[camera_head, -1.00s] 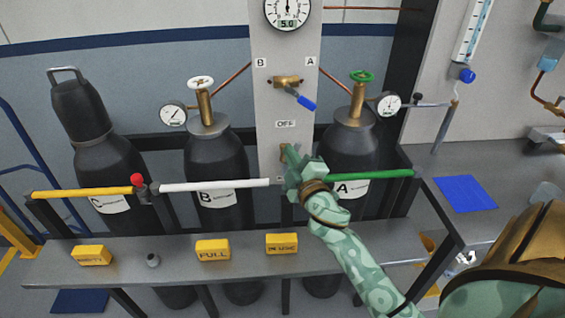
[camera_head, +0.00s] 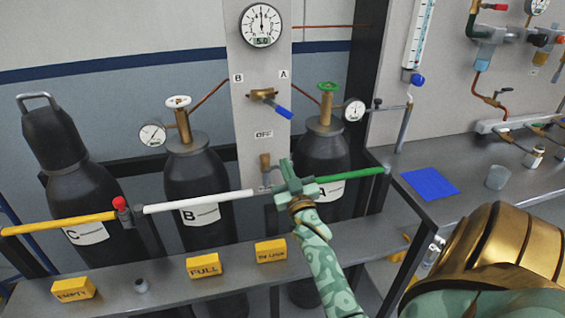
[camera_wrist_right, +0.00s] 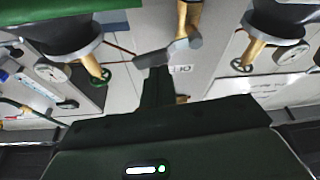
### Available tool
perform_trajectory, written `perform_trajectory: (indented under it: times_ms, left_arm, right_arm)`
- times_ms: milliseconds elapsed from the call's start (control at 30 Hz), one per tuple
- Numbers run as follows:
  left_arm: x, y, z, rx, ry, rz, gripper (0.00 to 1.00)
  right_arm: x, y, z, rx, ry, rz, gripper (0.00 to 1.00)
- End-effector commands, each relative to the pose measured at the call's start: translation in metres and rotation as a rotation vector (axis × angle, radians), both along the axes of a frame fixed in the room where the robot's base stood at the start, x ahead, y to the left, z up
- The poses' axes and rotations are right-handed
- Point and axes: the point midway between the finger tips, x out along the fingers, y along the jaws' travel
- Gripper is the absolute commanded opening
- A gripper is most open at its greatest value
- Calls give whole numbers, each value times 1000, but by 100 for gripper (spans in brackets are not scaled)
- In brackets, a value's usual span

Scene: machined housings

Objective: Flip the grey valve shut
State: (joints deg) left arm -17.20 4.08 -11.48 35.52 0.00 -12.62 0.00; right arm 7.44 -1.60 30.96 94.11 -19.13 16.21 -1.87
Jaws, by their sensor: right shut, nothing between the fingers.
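The grey valve's lever (camera_wrist_right: 168,52) shows in the right wrist view, on a brass body (camera_wrist_right: 188,15) near an upside-down OFF label. In the head view, the brass body (camera_head: 265,162) stands low on the grey panel under the OFF label (camera_head: 264,134); my right gripper hides most of the lever there. My right gripper (camera_head: 286,167) is shut and empty, just right of the valve body. In the right wrist view, its fingers (camera_wrist_right: 157,86) point at the panel close to the lever; I cannot tell if they touch it. My left gripper is not in view.
A blue-handled valve (camera_head: 272,102) sits higher on the panel. Dark cylinders B (camera_head: 200,182) and A (camera_head: 318,157) flank the panel. A rail with white (camera_head: 197,202) and green (camera_head: 350,177) sections runs in front. Yellow blocks (camera_head: 206,266) stand on the front shelf.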

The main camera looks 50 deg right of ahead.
Motion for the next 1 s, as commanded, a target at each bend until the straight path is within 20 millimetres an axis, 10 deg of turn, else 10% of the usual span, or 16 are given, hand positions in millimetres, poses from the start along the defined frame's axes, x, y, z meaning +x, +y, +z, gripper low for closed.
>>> perform_trajectory:
  times_ms: [1000]
  left_arm:
    - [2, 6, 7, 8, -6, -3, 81]
  right_arm:
    - [-2, -3, -12, 199, -117, 1, 0]
